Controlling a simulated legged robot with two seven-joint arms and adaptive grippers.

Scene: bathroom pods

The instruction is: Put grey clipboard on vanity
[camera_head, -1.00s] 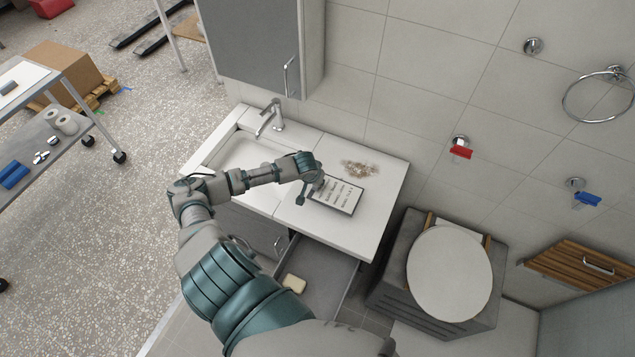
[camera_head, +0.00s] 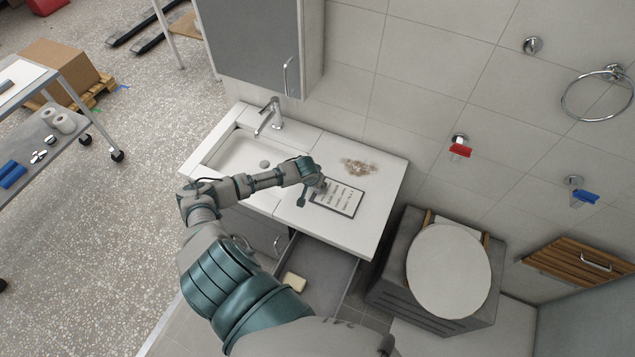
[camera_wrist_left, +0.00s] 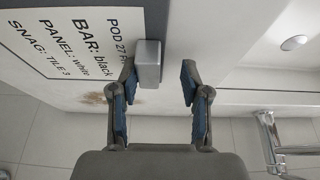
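The grey clipboard (camera_head: 346,203), with a white printed sheet, lies on the right part of the white vanity top (camera_head: 376,161). In the left wrist view the clipboard (camera_wrist_left: 65,50) fills the upper left, its grey clip (camera_wrist_left: 148,62) beside one finger. My left gripper (camera_head: 322,187) is at the clipboard's left edge. In the wrist view my left gripper (camera_wrist_left: 158,85) has its fingers apart, with a clear gap between the clip and the far finger. My right gripper is not in view.
A basin (camera_head: 238,152) with a tap (camera_head: 270,117) is left of the clipboard. A brown stain (camera_head: 360,168) marks the vanity top behind it. An open drawer (camera_head: 322,272) with a cream block (camera_head: 294,283) juts out below. A toilet (camera_head: 449,272) stands at the right.

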